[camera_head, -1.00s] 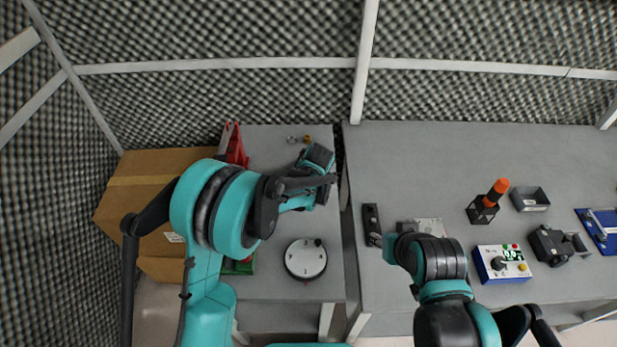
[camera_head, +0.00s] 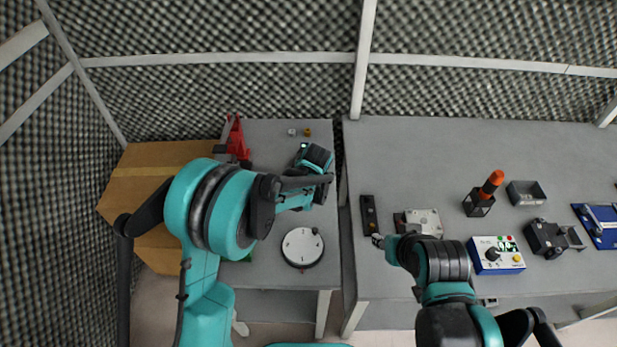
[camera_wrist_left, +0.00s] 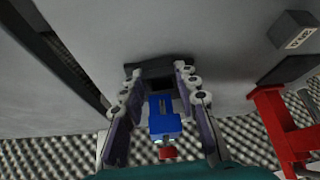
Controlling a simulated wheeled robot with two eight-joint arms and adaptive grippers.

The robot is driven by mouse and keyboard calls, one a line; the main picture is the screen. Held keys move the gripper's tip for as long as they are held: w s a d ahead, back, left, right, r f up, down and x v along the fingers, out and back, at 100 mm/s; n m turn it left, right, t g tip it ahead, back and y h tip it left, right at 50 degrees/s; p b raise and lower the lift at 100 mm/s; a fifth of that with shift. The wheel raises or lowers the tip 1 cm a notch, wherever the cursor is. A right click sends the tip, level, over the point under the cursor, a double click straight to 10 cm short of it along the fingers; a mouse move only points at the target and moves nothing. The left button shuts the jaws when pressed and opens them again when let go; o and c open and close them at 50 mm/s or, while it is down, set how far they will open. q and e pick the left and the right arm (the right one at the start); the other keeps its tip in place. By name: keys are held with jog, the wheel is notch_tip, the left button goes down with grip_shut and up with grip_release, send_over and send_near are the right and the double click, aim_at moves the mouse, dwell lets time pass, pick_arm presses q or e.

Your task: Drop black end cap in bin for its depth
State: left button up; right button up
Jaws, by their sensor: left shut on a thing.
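My left gripper (camera_wrist_left: 158,95) is closed around a dark, square-edged piece (camera_wrist_left: 150,70) at its fingertips, which looks like the black end cap. The fingers partly hide it. A blue block (camera_wrist_left: 164,122) with a red part below it shows between the fingers; I cannot tell whether it touches the cap. In the head view my left gripper (camera_head: 315,180) is over the right side of the left table, its tips hidden by the arm. My right gripper (camera_head: 380,241) is low by a pale plate (camera_head: 424,221); its fingers are too small to read. I cannot tell which container is the bin.
A white round dial (camera_head: 302,247) lies near the left table's front. A red clamp (camera_head: 237,140) and cardboard box (camera_head: 150,190) are at left. A dark strip (camera_head: 369,215), grey tray (camera_head: 526,193) and blue-white control box (camera_head: 497,255) are on the right table.

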pick_arm(q)
jog(key=o, duration=1.2)
jog(key=v, duration=1.2)
jog(key=s+a+r, duration=0.1)
jog(key=s+a, duration=0.5)
jog(key=s, duration=0.2)
jog(key=s+a+r+m+t, duration=0.1)
jog(key=s+a, duration=0.4)
jog(key=s, duration=0.3)
jog(key=s+a+r+m+h, duration=0.1)
jog(key=s+a+r, duration=0.1)
jog(key=s+a, duration=0.4)
jog(key=shift+s+a+r, duration=0.1)
jog(key=shift+s+a, duration=0.1)
jog(key=shift+s, duration=0.35)
jog(key=shift+s+a+r, duration=0.1)
jog(key=shift+s+a, duration=0.05)
jog(key=shift+s, duration=0.45)
